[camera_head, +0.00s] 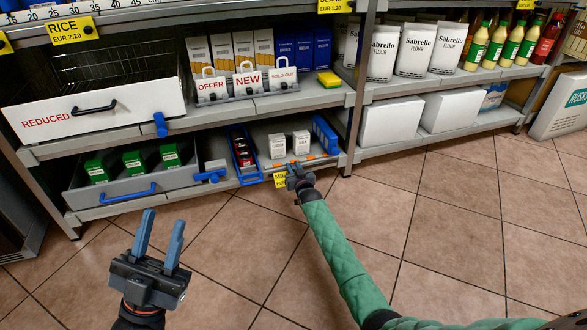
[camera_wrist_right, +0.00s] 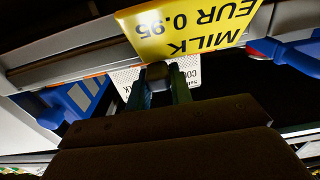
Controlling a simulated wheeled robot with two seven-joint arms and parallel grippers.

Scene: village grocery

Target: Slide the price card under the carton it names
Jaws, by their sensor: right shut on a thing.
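The yellow price card (camera_wrist_right: 190,30) reads MILK EUR 0.95 and appears upside down in the right wrist view. In the head view the card (camera_head: 280,181) shows beside my right gripper at the low shelf's front edge. My right gripper (camera_head: 293,176) is shut on the card, apparently by a small dark knob (camera_wrist_right: 157,72) between its fingers. Two small white cartons (camera_head: 278,147) (camera_head: 301,142) stand on the low shelf just behind. A white carton (camera_wrist_right: 194,77) with partly hidden print shows behind the fingers. My left gripper (camera_head: 159,237) is open and empty above the floor.
A blue tray with red items (camera_head: 243,150) stands left of the cartons, and a blue divider (camera_head: 325,134) right. An open drawer (camera_head: 120,199) holds green boxes. OFFER, NEW and SOLD OUT cards (camera_head: 247,85) stand above. The tiled floor is clear.

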